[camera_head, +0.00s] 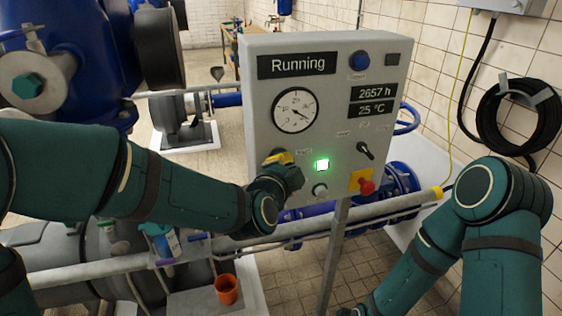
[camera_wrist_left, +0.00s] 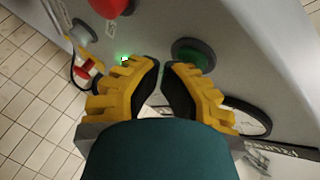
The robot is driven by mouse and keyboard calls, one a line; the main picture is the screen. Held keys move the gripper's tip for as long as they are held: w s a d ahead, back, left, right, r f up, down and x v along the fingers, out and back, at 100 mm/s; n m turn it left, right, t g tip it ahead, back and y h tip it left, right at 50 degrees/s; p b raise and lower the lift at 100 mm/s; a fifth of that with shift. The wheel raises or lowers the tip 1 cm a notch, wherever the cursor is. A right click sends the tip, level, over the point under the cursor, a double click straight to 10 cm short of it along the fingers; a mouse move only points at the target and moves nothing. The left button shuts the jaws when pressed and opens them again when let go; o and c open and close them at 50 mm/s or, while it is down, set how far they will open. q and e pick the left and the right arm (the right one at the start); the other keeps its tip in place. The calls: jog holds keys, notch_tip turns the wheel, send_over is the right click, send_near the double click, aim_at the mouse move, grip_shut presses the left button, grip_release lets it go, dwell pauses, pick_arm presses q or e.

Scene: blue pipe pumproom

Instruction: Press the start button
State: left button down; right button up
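The grey control panel (camera_head: 335,110) stands in front of me; its display (camera_head: 297,63) reads "Running". A green lamp (camera_head: 321,165) is lit on it and shows in the left wrist view (camera_wrist_left: 124,60). The green start button (camera_wrist_left: 193,55) with its dark ring shows just beyond my left fingertips; in the head view the gripper hides it. My left gripper (camera_head: 282,158) is at the panel's lower left, its yellow fingers nearly together and empty in the left wrist view (camera_wrist_left: 161,66). I cannot tell whether they touch the panel. My right gripper is out of view.
A grey button (camera_head: 320,190), a red mushroom button (camera_head: 367,187) on yellow and a black selector (camera_head: 365,150) are on the panel near the lamp. A blue pipe (camera_head: 310,212) runs below. An orange cup (camera_head: 227,288) stands at lower left. Coiled black hose (camera_head: 520,115) hangs at right.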

pick_arm(q)
jog(key=shift+s+d, duration=0.1)
jog(key=shift+s, duration=0.3)
jog(key=s+d+p, duration=0.1)
jog(key=s+d, duration=0.1)
jog(key=s, duration=0.3)
jog(key=shift+s, duration=0.35)
